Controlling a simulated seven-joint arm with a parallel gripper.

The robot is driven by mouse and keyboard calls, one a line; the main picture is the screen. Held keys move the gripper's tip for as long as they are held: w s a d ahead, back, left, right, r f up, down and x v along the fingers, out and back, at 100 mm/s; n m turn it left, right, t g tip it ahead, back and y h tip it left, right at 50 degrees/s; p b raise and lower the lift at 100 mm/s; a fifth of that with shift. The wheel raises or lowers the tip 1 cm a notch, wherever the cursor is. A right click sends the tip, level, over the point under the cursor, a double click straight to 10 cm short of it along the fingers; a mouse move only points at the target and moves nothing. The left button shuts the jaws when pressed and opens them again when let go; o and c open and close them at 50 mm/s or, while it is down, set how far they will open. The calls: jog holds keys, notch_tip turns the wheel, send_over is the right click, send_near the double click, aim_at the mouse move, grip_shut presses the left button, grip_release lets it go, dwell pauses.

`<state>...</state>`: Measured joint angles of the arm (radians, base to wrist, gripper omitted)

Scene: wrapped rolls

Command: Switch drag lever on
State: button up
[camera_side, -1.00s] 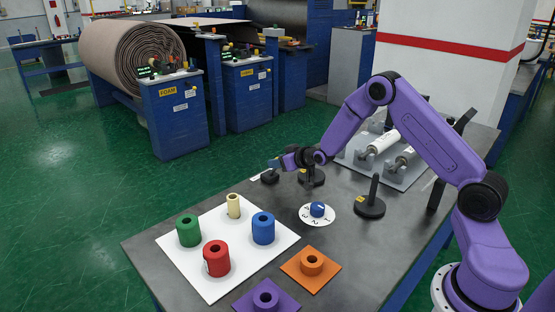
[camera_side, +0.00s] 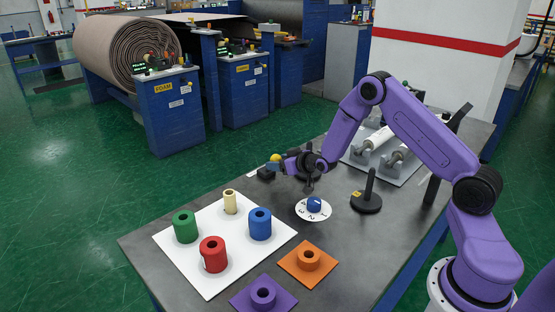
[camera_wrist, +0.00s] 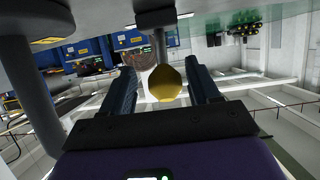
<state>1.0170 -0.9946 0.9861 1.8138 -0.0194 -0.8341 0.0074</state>
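A yellow ball knob (camera_side: 275,158) tops a small lever at the far edge of the table. In the wrist view the knob (camera_wrist: 165,83) sits on a grey stem from a black base (camera_wrist: 163,18). My gripper (camera_side: 283,163) is at the knob. In the wrist view its two dark fingers (camera_wrist: 163,88) are spread on either side of the knob, with visible gaps. A black upright lever (camera_side: 369,186) with a yellow label on its base stands to the right of my gripper. Which lever is the drag lever cannot be read.
A blue dial (camera_side: 314,204) on a white numbered disc lies below my gripper. A white board (camera_side: 203,278) holds coloured rolls, with orange (camera_side: 325,272) and purple (camera_side: 283,300) plates nearby. A roller unit (camera_side: 406,172) stands behind the arm. Another black base is partly hidden behind my gripper.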

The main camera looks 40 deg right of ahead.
jog(key=shift+w+a+r, duration=0.15)
jog(key=shift+r, duration=0.1)
jog(key=shift+s+r, duration=0.15)
jog(key=shift+s, duration=0.05)
jog(key=v, duration=1.7)
jog(key=shift+f, duration=0.2)
jog(key=shift+s, duration=0.1)
